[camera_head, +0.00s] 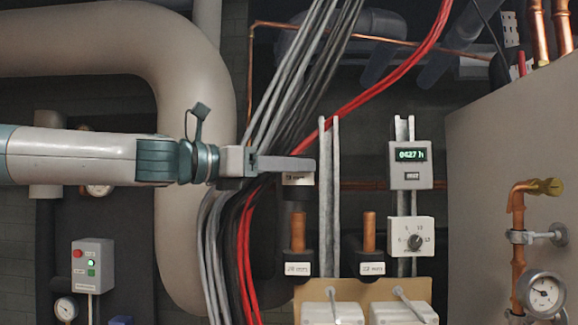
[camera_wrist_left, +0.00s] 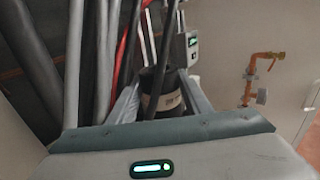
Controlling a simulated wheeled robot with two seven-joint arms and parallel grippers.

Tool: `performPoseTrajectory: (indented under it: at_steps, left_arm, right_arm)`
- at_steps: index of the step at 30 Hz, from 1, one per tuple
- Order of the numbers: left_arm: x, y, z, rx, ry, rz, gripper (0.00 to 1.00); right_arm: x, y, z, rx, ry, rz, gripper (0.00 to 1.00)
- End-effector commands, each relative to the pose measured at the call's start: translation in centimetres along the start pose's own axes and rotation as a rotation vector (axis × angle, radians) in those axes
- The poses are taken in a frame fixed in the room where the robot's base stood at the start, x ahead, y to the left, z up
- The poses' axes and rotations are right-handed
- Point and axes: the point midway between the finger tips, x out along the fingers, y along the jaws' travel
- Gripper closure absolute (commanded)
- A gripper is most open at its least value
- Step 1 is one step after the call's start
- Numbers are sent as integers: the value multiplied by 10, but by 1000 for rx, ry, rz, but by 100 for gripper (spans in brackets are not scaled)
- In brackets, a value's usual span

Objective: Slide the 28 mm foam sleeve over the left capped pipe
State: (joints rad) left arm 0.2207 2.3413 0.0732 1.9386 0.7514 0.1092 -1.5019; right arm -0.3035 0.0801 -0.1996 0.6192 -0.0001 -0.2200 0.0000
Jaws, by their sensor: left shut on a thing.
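My left gripper (camera_head: 304,166) reaches in from the left and is shut on a dark foam sleeve (camera_head: 298,183) with a pale label. In the left wrist view the sleeve (camera_wrist_left: 160,93) stands between the two fingers. The left capped pipe (camera_head: 298,230) is a copper stub rising from a dark base with a white label, seemingly 28 mm. The sleeve hangs upright above this stub, roughly in line with it in the head view; a small gap seems to show between them. Depth alignment cannot be told. My right gripper is not in view.
A second copper stub (camera_head: 369,231), with a 22 mm label, stands to the right. Grey, black and red cables (camera_head: 262,190) run close behind my left gripper. A metal rail (camera_head: 329,195) stands just right of the sleeve. A meter (camera_head: 410,165) and dial box (camera_head: 411,237) are further right.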

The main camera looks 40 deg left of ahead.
Motion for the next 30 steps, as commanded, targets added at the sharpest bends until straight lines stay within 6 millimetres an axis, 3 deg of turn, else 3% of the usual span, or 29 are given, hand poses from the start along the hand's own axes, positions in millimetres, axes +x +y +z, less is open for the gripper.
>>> performPoseTrajectory:
  at_steps: [11,30]
  left_arm:
    - [0,0,-5,-1,0,0,63]
    - [0,0,-35,-2,-1,-1,63]
  right_arm:
    - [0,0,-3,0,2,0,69]
    - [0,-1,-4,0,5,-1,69]
